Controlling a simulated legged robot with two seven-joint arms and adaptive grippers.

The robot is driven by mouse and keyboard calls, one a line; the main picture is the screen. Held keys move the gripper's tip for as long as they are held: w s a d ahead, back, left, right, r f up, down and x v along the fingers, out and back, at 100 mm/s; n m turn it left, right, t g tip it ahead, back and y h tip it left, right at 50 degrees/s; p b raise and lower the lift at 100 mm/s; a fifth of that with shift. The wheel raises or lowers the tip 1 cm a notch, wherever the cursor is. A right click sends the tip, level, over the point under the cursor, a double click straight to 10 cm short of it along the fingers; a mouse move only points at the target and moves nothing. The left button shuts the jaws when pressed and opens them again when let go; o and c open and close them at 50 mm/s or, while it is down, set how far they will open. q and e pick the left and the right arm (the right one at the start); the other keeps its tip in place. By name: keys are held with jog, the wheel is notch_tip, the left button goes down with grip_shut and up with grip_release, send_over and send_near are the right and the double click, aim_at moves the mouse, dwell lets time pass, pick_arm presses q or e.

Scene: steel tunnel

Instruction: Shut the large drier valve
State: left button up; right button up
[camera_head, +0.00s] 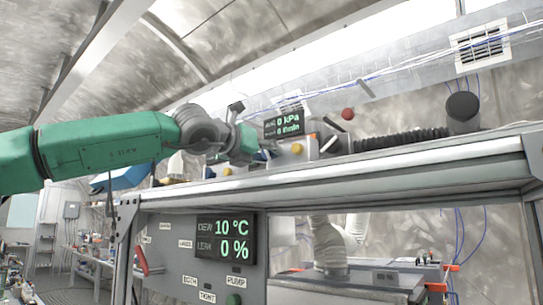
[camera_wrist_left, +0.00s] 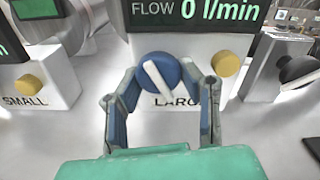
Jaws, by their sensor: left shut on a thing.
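The large drier valve is a round blue knob (camera_wrist_left: 158,73) with a white pointer bar, on a white block labelled "LARGE" in the left wrist view. The bar is tilted, running from upper left to lower right. My left gripper (camera_wrist_left: 163,82) has its blue-grey fingers on either side of the knob and is shut on it. In the head view my left gripper (camera_head: 262,153) reaches over the shelf to the white valve block (camera_head: 297,150), and the knob is mostly hidden there. The display (camera_head: 285,125) above reads 0 kPa and 0 l/min. My right gripper is not in view.
Yellow buttons sit beside the knob (camera_wrist_left: 226,64) and on the block labelled "SMALL" (camera_wrist_left: 30,90). A black-handled part (camera_wrist_left: 296,70) stands to the right. A black corrugated hose (camera_head: 400,140) runs along the shelf (camera_head: 350,168). A panel with a red lever (camera_head: 141,260) is below.

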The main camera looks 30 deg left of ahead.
pick_arm(q)
jog(key=shift+a+r+m+p, duration=0.2)
jog(key=shift+m+p, duration=0.45)
jog(key=shift+m, duration=0.25)
jog(key=shift+d+m+p, duration=0.1)
jog(key=shift+m+p, duration=0.55)
jog(key=shift+m, duration=0.35)
jog(key=shift+s+m+p, duration=0.1)
jog(key=shift+m+p, duration=0.4)
jog(key=shift+m, duration=0.3)
